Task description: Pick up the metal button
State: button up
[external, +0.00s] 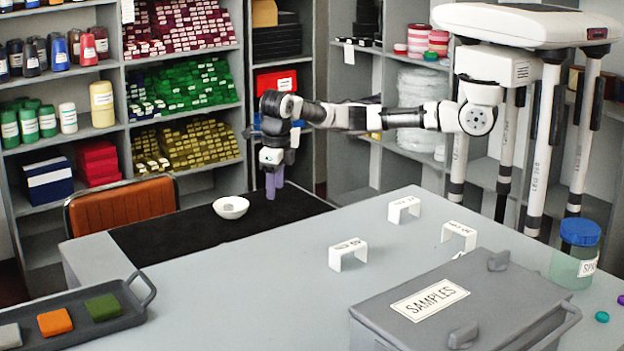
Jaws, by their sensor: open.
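I cannot make out a metal button for certain. Two small round button-like pieces lie at the right edge of the counter, a teal one (602,316) and a purple one (621,300); neither looks like metal. My gripper (271,192) points down over the black mat (190,238), its purple fingers just right of a small white bowl (231,208). It is open, and nothing shows between the fingers. The bowl's inside looks pale, with no button to be seen in it.
Three white arch-shaped stands (348,254) with dark marks stand mid-counter. A grey lidded SAMPLES box (462,305) is in front, beside a blue-capped jar (577,252). A dark tray (133,311) with coloured swatches is at left. The grey counter between tray and box is clear.

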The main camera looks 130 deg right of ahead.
jog(key=s+a+n+t+p, duration=0.1)
jog(key=s+a+p, duration=0.1)
jog(key=a, duration=0.7)
jog(key=f, duration=0.5)
jog(key=w+d+f, duration=0.1)
jog(key=f, duration=0.1)
jog(key=shift+f+p, duration=0.3)
jog(key=shift+p, duration=0.05)
jog(key=shift+w+d+f+p, duration=0.15)
jog(key=shift+f+p, duration=0.25)
jog(key=shift+f, duration=0.5)
jog(key=shift+w+f+p, duration=0.15)
jog(key=shift+f+p, duration=0.2)
jog(key=shift+f, duration=0.5)
jog(key=shift+w+d+f+p, duration=0.15)
jog(key=shift+f+p, duration=0.25)
jog(key=shift+f, duration=0.5)
jog(key=shift+a, duration=0.1)
jog(key=c, duration=1.1)
